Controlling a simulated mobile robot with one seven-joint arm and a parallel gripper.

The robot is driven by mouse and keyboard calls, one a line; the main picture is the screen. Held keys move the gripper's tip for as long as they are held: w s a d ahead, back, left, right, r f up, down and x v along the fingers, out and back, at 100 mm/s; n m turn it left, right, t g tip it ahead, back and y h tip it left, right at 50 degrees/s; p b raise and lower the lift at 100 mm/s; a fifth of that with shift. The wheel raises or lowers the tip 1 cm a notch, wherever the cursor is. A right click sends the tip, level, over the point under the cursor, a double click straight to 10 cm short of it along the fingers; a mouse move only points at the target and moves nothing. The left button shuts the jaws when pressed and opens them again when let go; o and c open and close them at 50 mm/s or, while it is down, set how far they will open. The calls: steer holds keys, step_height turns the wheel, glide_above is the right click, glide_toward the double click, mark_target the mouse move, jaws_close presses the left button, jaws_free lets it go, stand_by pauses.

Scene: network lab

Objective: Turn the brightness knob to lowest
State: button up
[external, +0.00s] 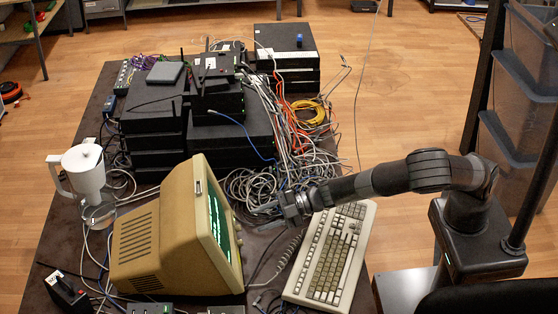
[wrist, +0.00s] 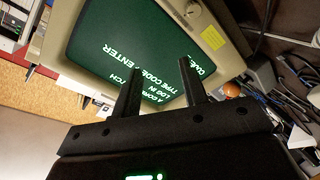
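The beige monitor (external: 150,240) stands on the dark table, its green-text screen facing right. In the wrist view its screen (wrist: 110,30) fills the upper middle. A small round knob (wrist: 193,9) sits on the beige bezel at the top, right of the screen; it is likely the brightness knob, but its setting cannot be read. My gripper (external: 268,209) reaches in from the right, in front of the monitor. In the wrist view my gripper (wrist: 159,67) has its two fingers apart with nothing between them. The fingers overlap the screen and are apart from the knob.
A beige keyboard (external: 332,255) lies below my arm. Tangled cables (external: 265,185) lie behind the gripper. Stacked black boxes (external: 228,135) stand at the back. A white jug-like appliance (external: 84,170) stands left of the monitor. An orange round thing (wrist: 232,88) shows at right in the wrist view.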

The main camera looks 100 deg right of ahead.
glide_toward(240, 243)
steer(key=shift+w+d+f, duration=0.2)
steer(key=shift+w+f, duration=0.55)
steer(key=shift+w, duration=0.3)
steer(key=x, duration=0.4)
steer(key=shift+r, duration=0.2)
steer(key=shift+w+a+f, duration=0.1)
steer(key=shift+w+a, duration=0.05)
steer(key=shift+w, duration=0.35)
steer(key=shift+c, duration=0.4)
jaws_close()
